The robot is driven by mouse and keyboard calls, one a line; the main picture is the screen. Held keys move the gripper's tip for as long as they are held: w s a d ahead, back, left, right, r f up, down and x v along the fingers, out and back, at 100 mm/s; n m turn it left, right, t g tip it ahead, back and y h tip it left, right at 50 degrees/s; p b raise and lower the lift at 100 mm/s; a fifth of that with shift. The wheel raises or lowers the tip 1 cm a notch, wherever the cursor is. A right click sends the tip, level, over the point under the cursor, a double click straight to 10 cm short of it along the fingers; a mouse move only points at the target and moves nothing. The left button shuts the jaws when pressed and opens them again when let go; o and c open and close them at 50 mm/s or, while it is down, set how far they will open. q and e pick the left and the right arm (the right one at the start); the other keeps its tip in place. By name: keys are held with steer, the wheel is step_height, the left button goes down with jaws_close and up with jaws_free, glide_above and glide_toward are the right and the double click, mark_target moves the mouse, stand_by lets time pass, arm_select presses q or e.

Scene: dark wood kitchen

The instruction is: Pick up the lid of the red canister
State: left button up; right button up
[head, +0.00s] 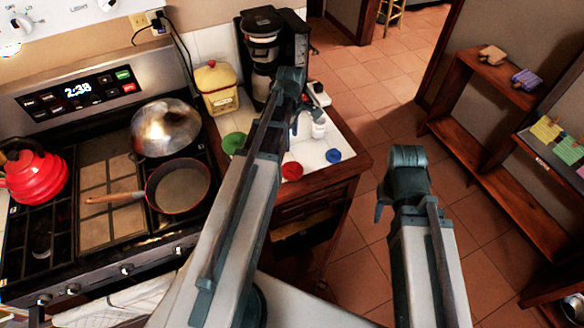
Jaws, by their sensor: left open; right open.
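A small round red piece (292,171), like a canister or its lid seen from above, sits near the front edge of the white-tiled counter. A green round piece (233,143) and a blue one (333,156) stand on either side of it. My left gripper (295,122) is open above the counter, behind the red piece and apart from it; my forearm hides part of the counter. My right gripper (381,208) is open and empty over the floor, right of the counter.
A yellow canister (221,98) with a reddish top and a coffee maker (262,50) stand at the back of the counter. A small white bottle (319,129) is near my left gripper. The stove (135,245) holds a pan (178,187) and red kettle (36,176).

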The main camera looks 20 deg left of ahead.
arm_select(q)
steer(key=b, duration=0.9)
glide_above(292, 166)
step_height(292, 166, down, 9)
steer(key=shift+a+r, duration=0.15)
steer(key=shift+r, duration=0.05)
steer(key=f+b, duration=0.5)
steer(key=shift+d+f, duration=0.2)
steer(key=shift+r, duration=0.1)
jaws_close()
